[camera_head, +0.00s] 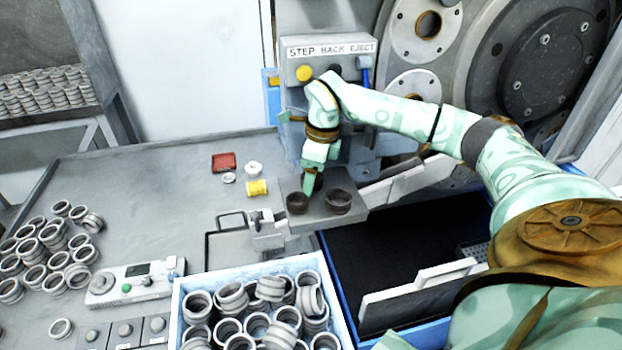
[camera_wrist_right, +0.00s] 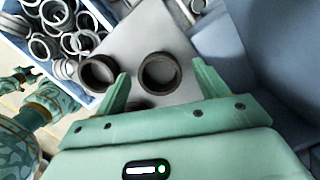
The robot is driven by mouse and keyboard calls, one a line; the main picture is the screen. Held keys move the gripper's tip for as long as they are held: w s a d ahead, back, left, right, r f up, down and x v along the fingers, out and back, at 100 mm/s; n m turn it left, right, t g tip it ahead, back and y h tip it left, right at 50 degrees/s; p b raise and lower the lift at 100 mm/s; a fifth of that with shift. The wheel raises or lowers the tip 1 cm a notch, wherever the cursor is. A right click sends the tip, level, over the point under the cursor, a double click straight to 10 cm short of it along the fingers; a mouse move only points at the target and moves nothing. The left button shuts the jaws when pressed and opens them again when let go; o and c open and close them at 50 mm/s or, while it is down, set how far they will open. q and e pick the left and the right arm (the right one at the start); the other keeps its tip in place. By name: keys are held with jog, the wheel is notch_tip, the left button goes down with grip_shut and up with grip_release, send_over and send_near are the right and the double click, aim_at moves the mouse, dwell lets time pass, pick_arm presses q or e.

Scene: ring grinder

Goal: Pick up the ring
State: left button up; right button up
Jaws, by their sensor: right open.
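Two dark rings, a left one (camera_head: 297,203) and a right one (camera_head: 338,201), lie on a grey plate (camera_head: 300,221) in front of the machine. In the right wrist view two dark rings (camera_wrist_right: 98,73) and (camera_wrist_right: 160,72) show, and part of a dark round thing (camera_wrist_right: 137,105) is mostly hidden by my gripper. My right gripper (camera_head: 311,186) points down over the plate, behind and between the rings. Its fingers (camera_wrist_right: 160,70) are apart and empty, with one ring appearing between them in the wrist view. Contact cannot be told. My left gripper is not in view.
A blue-edged box (camera_head: 182,305) of grey rings stands at the front, with more loose rings (camera_head: 45,250) at left. A clamp (camera_head: 266,230) adjoins the plate. The control box (camera_head: 325,68) is close behind my right wrist. A dark recessed tray (camera_head: 400,240) lies right.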

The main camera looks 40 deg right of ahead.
jog(key=shift+c, duration=0.2)
jog(key=c, duration=1.1)
jog(key=shift+r, duration=0.15)
